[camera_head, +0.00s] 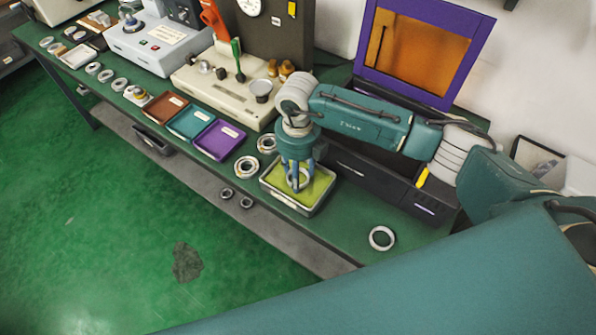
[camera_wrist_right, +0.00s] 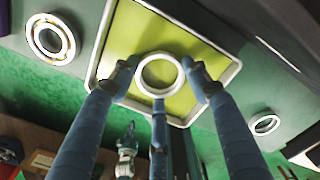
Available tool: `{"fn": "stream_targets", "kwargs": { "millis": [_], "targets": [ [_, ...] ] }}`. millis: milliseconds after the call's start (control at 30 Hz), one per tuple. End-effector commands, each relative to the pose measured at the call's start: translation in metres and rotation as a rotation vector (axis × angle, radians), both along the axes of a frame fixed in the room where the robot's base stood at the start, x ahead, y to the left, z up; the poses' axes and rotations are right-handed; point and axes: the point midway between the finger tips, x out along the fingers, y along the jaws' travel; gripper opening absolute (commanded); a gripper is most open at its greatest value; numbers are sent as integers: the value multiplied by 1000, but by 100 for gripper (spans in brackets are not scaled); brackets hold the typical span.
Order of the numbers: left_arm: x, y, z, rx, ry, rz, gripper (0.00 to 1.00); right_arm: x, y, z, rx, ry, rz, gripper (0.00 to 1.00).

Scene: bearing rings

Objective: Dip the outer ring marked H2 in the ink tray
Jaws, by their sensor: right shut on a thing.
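My right gripper (camera_head: 298,186) points down over a shallow tray with a pale rim and a yellow-green inside, which looks like the ink tray (camera_head: 318,203). It is shut on a metal ring, which also shows between the fingers in the right wrist view (camera_wrist_right: 160,91). The ring is over the yellow-green area, inside the rim; I cannot tell whether it touches the surface. No H2 mark can be read on it. The tray also shows in the right wrist view (camera_wrist_right: 97,62). My left gripper is not in view.
Bearing rings lie left of the tray (camera_head: 247,167) (camera_head: 267,143), and another ring (camera_head: 382,238) lies to its right on the green bench. Brown, teal and purple trays (camera_head: 219,140) stand farther left. A black case (camera_head: 385,180) stands behind the tray.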

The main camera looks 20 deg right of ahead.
Motion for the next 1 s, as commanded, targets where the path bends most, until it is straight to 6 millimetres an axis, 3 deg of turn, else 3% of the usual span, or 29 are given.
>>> {"fn": "stream_targets", "kwargs": {
  "millis": [1000],
  "targets": [
    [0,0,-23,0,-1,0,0,0,0,-26,0,-1,0,19]
  ]
}}
